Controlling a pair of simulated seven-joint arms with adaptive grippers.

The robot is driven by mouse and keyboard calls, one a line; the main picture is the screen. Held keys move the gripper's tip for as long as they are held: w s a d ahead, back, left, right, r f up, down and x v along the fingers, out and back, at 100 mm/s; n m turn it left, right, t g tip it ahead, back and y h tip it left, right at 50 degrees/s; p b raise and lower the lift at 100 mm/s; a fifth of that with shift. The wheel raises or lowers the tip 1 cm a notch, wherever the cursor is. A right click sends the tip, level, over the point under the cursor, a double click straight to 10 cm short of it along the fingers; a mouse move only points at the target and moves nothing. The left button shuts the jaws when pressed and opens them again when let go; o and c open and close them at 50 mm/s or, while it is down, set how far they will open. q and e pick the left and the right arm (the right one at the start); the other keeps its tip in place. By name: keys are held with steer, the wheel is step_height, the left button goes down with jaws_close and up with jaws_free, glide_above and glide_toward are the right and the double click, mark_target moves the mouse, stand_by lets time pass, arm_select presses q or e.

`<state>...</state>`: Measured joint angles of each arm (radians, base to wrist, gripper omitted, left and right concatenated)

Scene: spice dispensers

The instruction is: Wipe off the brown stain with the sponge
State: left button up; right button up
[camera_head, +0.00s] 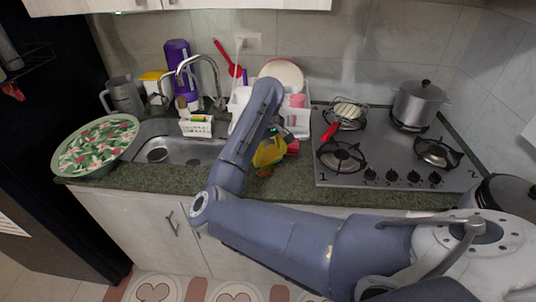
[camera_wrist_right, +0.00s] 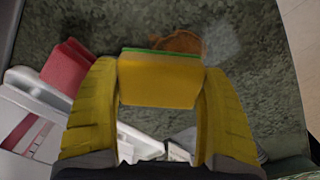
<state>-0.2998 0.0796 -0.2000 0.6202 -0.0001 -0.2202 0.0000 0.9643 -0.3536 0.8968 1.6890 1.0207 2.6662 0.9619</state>
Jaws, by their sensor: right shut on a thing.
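My right gripper (camera_wrist_right: 158,100) has yellow fingers and is shut on a yellow sponge (camera_wrist_right: 158,82) with a green layer along one edge. The brown stain (camera_wrist_right: 182,42) is on the dark green speckled counter, just past the sponge's green edge and partly covered by it in the right wrist view. In the head view the right gripper (camera_head: 268,153) is over the counter between the sink and the stove. The brown stain (camera_head: 265,171) shows there just below the gripper. I cannot tell whether the sponge touches the counter. My left gripper is not in view.
The sink (camera_head: 185,150) is left of the gripper, and the stove (camera_head: 385,150) is right of it. A red thing (camera_wrist_right: 66,68) and a white dish rack (camera_wrist_right: 35,110) are close by. A floral plate (camera_head: 95,145) is at far left. The counter's front strip is clear.

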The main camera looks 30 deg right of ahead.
steer(key=shift+f, duration=0.35)
stand_by(0.3)
